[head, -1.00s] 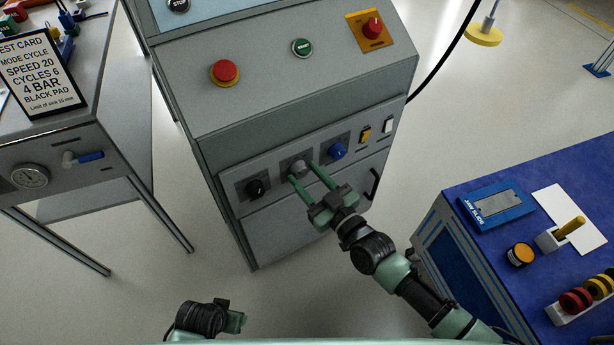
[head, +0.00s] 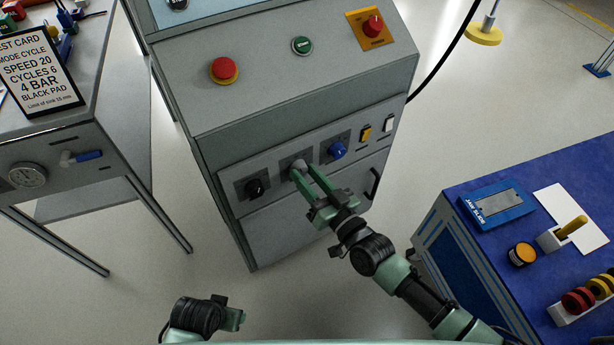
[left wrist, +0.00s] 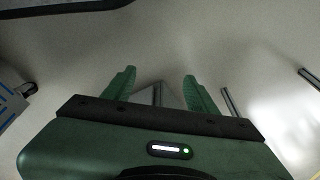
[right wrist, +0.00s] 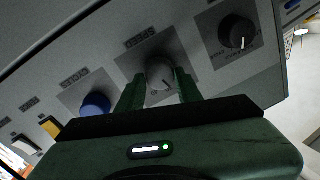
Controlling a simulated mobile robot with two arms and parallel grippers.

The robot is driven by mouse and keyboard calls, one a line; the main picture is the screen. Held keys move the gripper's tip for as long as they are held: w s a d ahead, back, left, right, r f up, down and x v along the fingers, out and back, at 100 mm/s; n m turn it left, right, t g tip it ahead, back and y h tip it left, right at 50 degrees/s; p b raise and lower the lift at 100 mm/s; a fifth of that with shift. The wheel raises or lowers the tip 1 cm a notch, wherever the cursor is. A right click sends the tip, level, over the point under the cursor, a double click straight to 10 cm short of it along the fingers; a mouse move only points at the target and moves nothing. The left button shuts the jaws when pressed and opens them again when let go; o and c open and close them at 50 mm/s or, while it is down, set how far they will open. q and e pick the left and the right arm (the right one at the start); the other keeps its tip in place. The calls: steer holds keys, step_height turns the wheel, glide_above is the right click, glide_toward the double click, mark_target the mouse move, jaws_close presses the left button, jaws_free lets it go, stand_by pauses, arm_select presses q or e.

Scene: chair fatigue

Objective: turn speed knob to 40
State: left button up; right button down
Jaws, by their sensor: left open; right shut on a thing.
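The grey speed knob (head: 298,167) is the middle one of three knobs on the machine's front panel. In the right wrist view the grey knob (right wrist: 160,77) sits under the label SPEED, with a dark pointer line on its face; its scale values are too small to read. My right gripper (head: 303,172) is shut on this knob, one finger on each side, as the right wrist view (right wrist: 158,88) also shows. My left gripper (left wrist: 158,80) is open and empty, low over the floor, away from the machine.
A black knob (head: 256,187) and a blue knob (head: 337,150) flank the speed knob closely. Yellow (head: 365,133) and white (head: 388,125) switches are further right. A test card (head: 38,72) reading SPEED 20 stands on the left bench. A blue-topped bench (head: 480,245) is at right.

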steer(key=shift+f+m, duration=0.15)
steer(key=shift+m, duration=0.85)
steer(key=m+b, duration=0.1)
steer(key=m, duration=0.3)
steer(key=shift+t, duration=0.4)
steer(key=m, duration=0.3)
steer(key=shift+f+h+b, duration=0.1)
steer(key=shift+h+b, duration=0.2)
steer(key=shift+b, duration=0.05)
arm_select(q)
steer(key=w+v, duration=0.1)
steer(key=v, duration=0.6)
steer(key=shift+w+r+t, duration=0.3)
steer(key=shift+w+r, duration=0.3)
steer(key=shift+w, duration=0.1)
arm_select(e)
steer(key=shift+m, duration=1.4)
arm_select(q)
steer(key=shift+r, duration=0.1)
arm_select(e)
steer(key=c, duration=0.9)
jaws_free()
steer(key=shift+c, duration=0.2)
